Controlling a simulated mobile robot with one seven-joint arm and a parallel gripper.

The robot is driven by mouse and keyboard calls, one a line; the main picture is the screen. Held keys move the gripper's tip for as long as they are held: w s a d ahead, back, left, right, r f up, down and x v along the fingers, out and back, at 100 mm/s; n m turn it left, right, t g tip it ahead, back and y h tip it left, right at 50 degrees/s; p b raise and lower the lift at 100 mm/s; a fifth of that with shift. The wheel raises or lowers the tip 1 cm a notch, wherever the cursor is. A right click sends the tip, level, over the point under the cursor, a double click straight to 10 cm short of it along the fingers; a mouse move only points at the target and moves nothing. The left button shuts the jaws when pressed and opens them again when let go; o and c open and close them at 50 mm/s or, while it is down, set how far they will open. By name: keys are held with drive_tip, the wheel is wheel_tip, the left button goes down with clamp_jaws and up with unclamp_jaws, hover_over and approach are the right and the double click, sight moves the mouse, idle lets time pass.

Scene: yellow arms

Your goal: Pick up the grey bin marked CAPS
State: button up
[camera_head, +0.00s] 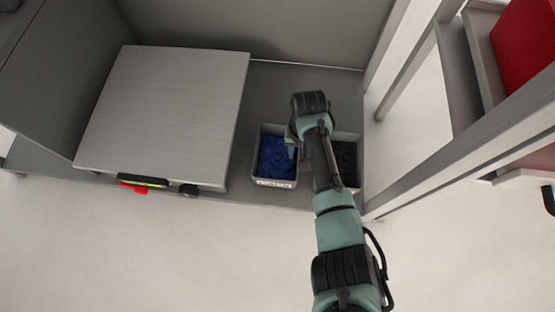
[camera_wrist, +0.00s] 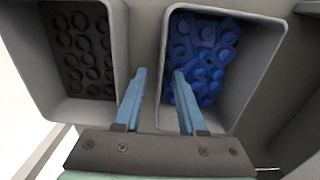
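The grey bin with a pale label on its front (camera_head: 275,184) stands on the grey shelf and holds blue pieces; the label is small, but seems to read CAPS. It also shows at the right of the wrist view (camera_wrist: 238,112). My gripper (camera_wrist: 160,72) is open and empty. Its two blue fingers appear on either side of this bin's left wall in the wrist view, one over the blue pieces and one over the gap between bins. Whether they reach below the rim I cannot tell. In the head view, my arm covers the bin's right edge.
A second grey bin (camera_wrist: 30,62) with black ring-like pieces stands close beside it, partly behind my arm in the head view. A large grey box (camera_head: 165,110) stands left on the shelf (camera_head: 240,190). A rack post and red bin (camera_head: 525,40) are at right.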

drive_tip(key=shift+f, duration=0.55)
drive_tip(key=shift+c, duration=0.2)
clamp_jaws()
idle(0.9)
